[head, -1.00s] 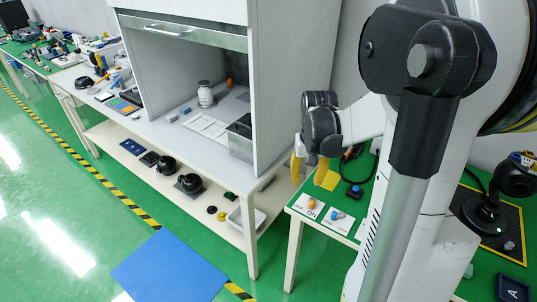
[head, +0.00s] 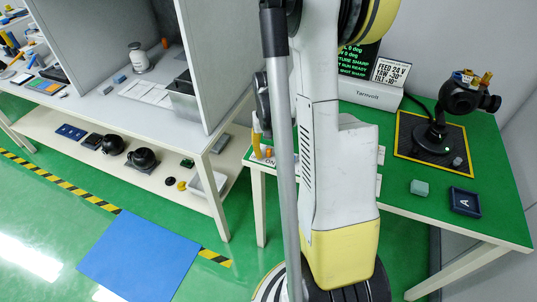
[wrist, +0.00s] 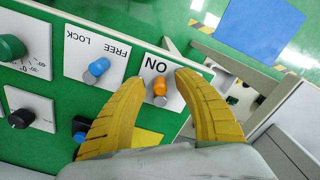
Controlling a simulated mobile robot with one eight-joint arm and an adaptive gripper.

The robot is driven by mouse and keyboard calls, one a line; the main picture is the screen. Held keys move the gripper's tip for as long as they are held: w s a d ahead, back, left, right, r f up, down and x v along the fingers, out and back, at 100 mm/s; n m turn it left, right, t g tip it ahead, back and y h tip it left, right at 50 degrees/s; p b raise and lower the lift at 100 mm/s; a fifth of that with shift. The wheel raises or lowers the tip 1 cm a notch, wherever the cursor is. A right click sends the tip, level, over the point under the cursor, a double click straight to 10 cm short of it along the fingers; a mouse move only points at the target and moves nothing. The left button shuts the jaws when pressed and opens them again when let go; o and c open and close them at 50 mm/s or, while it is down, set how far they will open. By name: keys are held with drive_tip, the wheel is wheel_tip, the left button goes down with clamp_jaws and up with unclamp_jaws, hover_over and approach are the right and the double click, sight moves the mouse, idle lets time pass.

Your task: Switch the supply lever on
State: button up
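The orange supply lever (wrist: 160,88) stands on a white plate (wrist: 174,101) with the word ON, which shows upside down in the wrist view. It also shows small in the head view (head: 268,152), at the table's left edge. My gripper (wrist: 161,76) has its two yellow fingers spread, one on each side of the lever. I see a gap on both sides, so it holds nothing. Any other marking on the plate is hidden or unreadable. In the head view my own arm covers most of the gripper.
A blue lever (wrist: 96,70) on a FREE/LOCK plate sits close left of the gripper. Green (wrist: 11,48) and black (wrist: 21,119) knobs lie further left. The head view shows a Tarnvolt box (head: 372,92), a camera gimbal (head: 436,133) and a grey cabinet bench (head: 215,144).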

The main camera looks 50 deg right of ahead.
clamp_jaws()
drive_tip(key=shift+s+d+n, duration=0.2)
drive_tip(key=shift+d+n, duration=0.05)
drive_tip(key=shift+n, duration=0.75)
unclamp_jaws()
drive_tip(key=shift+r, duration=0.1)
wheel_tip(320, 180, up, 12)
